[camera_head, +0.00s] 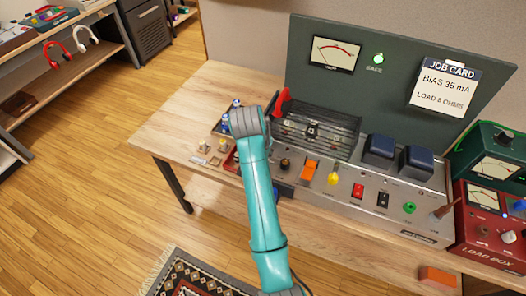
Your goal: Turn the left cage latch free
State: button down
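The black barred cage (315,132) sits on the left part of the grey amplifier chassis (340,190) on the wooden bench. A red upright piece (281,103) stands at the cage's left end; I cannot tell if it is the left latch or how it is turned. My teal arm reaches up from the bottom of the view and its upper joint is left of the cage. The arm hides part of the chassis's left end. My gripper does not show clearly, and I cannot see any contact with the cage.
Two dark blue-topped transformers (380,151) stand right of the cage. An orange switch (310,169), a yellow knob (333,177) and other controls line the chassis front. A tray (222,128) with small parts lies left of my arm. A red load box (490,232) stands far right.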

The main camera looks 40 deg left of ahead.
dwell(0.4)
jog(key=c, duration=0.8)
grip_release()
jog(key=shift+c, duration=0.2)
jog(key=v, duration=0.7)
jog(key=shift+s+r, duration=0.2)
